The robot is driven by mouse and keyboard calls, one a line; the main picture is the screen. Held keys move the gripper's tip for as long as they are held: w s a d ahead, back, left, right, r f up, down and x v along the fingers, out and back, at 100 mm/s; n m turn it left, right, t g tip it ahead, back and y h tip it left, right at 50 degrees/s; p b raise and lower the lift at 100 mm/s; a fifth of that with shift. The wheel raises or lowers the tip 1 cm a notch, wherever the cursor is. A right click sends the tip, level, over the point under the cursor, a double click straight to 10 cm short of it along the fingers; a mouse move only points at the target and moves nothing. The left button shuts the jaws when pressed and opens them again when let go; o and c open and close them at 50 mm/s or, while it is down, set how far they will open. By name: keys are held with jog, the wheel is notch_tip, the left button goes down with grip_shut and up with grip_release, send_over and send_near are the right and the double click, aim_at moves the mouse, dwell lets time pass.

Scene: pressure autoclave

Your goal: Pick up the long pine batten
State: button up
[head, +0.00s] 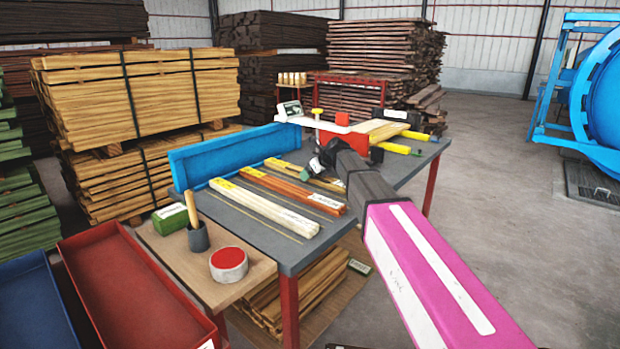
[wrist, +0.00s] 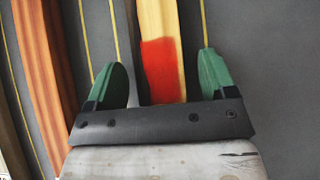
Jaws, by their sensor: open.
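A pale yellow wooden batten with a red patch (wrist: 161,65) runs between the two green fingers of my gripper (wrist: 164,60) in the wrist view. The fingers are open, one on each side of it, with a gap visible on both sides. In the head view my gripper (head: 319,164) is over the grey table, by the pale yellow wood (head: 290,168) behind the orange-brown battens (head: 290,189). My arm hides part of that wood. A cream bundle with a white label (head: 262,207) lies nearer the front. I cannot tell from the labels which one is the long pine batten.
Orange-brown wood (wrist: 42,85) lies left of the gripper. A blue trough (head: 225,152) stands along the table's back edge. A pot with a brush (head: 198,237) and a red-topped tin (head: 229,264) stand near the front.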

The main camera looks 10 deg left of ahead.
jog(key=shift+a, duration=0.1)
jog(key=c, duration=1.2)
